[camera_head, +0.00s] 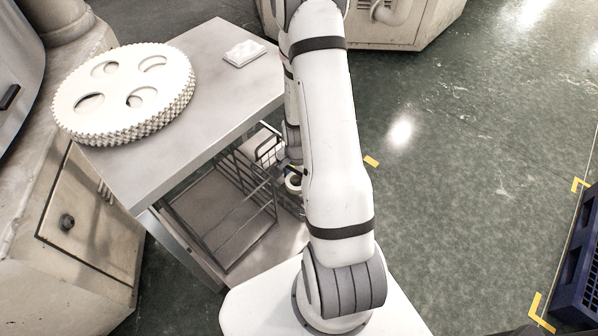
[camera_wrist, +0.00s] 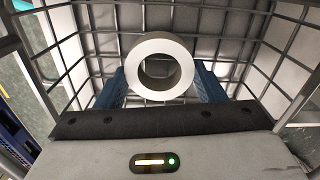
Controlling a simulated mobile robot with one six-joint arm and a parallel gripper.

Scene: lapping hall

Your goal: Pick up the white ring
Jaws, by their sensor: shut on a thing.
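The white ring (camera_wrist: 183,64) sits between the two blue fingers of my gripper (camera_wrist: 165,84) in the wrist view, with its round opening facing the camera. The fingers are shut on it from both sides. A wire basket (camera_wrist: 225,20) surrounds the gripper and ring, its grid walls showing on several sides. In the head view the ring (camera_head: 293,182) shows as a small pale shape beside my arm, at the wire basket (camera_head: 250,215) under the table. My arm hides most of the gripper there.
A grey metal table (camera_head: 205,95) stands above the basket and bears large toothed white discs (camera_head: 125,85) and a small white packet (camera_head: 244,53). A beige cabinet (camera_head: 90,220) stands at left. A blue pallet (camera_head: 580,265) lies at far right. The green floor between is mostly clear.

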